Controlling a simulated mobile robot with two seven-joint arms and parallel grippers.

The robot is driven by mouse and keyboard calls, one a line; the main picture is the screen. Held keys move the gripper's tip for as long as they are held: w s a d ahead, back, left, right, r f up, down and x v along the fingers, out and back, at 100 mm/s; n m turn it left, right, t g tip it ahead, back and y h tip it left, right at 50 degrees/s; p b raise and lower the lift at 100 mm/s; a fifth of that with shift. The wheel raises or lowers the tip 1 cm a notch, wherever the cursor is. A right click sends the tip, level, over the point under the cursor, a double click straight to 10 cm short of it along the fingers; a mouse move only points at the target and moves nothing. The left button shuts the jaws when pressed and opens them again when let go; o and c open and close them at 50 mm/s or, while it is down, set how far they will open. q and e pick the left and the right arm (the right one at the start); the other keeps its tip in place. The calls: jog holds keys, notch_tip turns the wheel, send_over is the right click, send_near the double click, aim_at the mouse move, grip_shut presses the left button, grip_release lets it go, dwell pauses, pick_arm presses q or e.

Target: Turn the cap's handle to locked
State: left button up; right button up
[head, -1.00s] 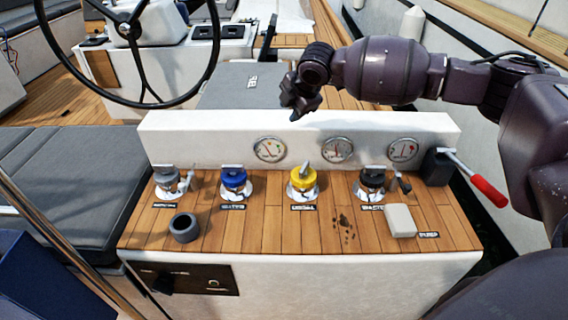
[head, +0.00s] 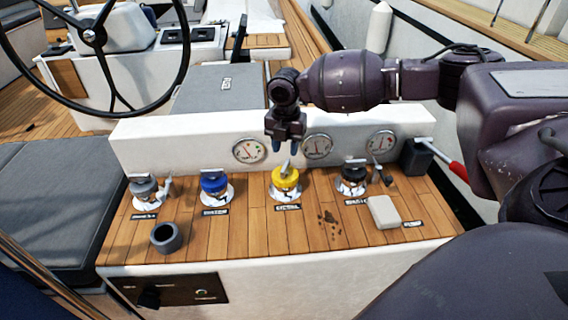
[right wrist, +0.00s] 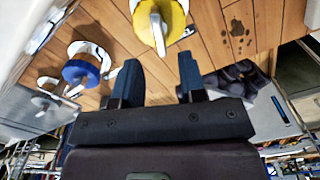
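A yellow cap (head: 286,178) with a metal handle sits in a round silver fitting on the wooden panel (head: 250,235). My right gripper (head: 289,149) hangs fingers down just above and behind the yellow cap, apart from it. In the right wrist view the two blue fingers (right wrist: 160,72) are spread with nothing between them, and the yellow cap (right wrist: 172,25) with its pale handle lies beyond them. A blue cap (head: 214,183), a grey cap (head: 143,188) and a black cap (head: 354,172) stand in the same row. The label lettering is too small to read. My left gripper is out of view.
Behind the caps rises a white wall with several gauges (head: 249,150). A dark cup (head: 166,236) and a pale block (head: 383,211) stand on the panel. A red-handled lever (head: 457,171) is at the right, and a steering wheel (head: 95,40) at the upper left.

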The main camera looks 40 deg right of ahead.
aim_at(285, 165)
notch_tip(285, 165, down, 6)
jog(key=shift+b, duration=0.45)
jog(key=shift+c, duration=0.5)
grip_shut()
